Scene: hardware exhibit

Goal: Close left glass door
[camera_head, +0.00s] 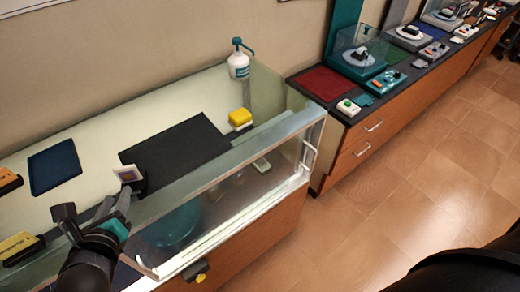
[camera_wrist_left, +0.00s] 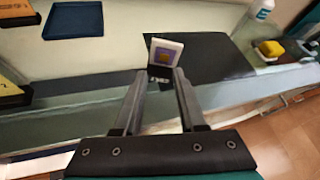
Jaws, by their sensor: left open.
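The glass display case has a long front glass panel (camera_head: 215,205) in a pale frame, running from lower left to upper right. A white handle (camera_head: 309,155) stands at its right end. I cannot tell clearly where the left door's edge lies or how far it is open. My left gripper (camera_head: 118,200) is over the case's top front edge at the left, fingers pointing away. In the left wrist view the gripper (camera_wrist_left: 162,78) has its two fingers apart with nothing between them. My right gripper is out of view.
On the case are a small card stand (camera_head: 130,174), a black mat (camera_head: 180,150), a blue tray (camera_head: 54,166), a yellow block (camera_head: 240,117) and a white pump bottle (camera_head: 238,64). A counter with exhibits (camera_head: 330,110) stands at right. The tiled floor (camera_head: 400,190) is clear.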

